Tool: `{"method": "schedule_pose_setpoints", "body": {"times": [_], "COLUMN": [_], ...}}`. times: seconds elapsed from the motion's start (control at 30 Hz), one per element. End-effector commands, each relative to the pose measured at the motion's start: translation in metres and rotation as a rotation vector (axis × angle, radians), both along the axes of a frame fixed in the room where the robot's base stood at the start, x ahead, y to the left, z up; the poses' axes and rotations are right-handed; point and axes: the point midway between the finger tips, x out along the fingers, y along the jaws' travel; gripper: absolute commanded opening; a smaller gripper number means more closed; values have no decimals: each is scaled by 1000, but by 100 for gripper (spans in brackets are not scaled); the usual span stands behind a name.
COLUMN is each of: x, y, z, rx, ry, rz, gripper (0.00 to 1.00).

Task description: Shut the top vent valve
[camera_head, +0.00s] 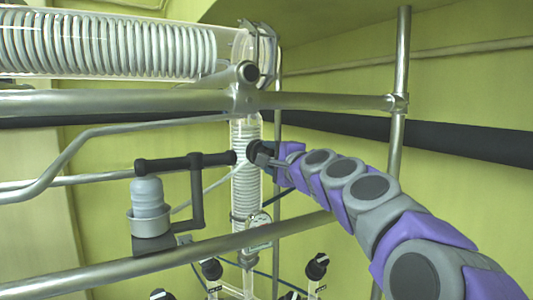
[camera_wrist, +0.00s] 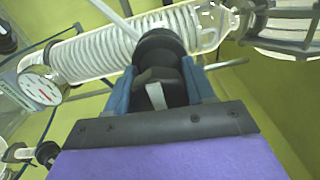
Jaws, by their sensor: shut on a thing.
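The top vent valve appears as a black knob (camera_head: 253,149) in front of the vertical glass coil column. In the wrist view the black knob (camera_wrist: 160,72) fills the space between my fingers, with a white pointer mark on its face running roughly up and down the picture. My gripper (camera_head: 272,157) reaches it from the right in the head view. In the wrist view the blue fingers of my gripper (camera_wrist: 158,92) touch the knob on both sides and are shut on it. The valve body behind the knob is mostly hidden.
Metal rails (camera_head: 330,101) cross above the knob, and a lower rail (camera_head: 190,252) runs beneath. The glass coil column (camera_head: 246,195) stands close behind. A dial gauge (camera_head: 257,231) and several other black knobs (camera_head: 317,266) sit lower. A grey vessel (camera_head: 148,197) hangs left.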

Motion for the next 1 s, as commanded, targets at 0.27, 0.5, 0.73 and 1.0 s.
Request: {"method": "schedule_pose_setpoints", "body": {"times": [0.27, 0.5, 0.73, 1.0], "x": [3, 3, 4, 1], "y": [0, 0, 0, 5], "z": [-7, -8, -7, -4], "rx": [19, 18, 18, 17], "ry": [25, 27, 24, 18], "rz": [2, 2, 1, 0], "gripper": [23, 23, 71, 78]}}
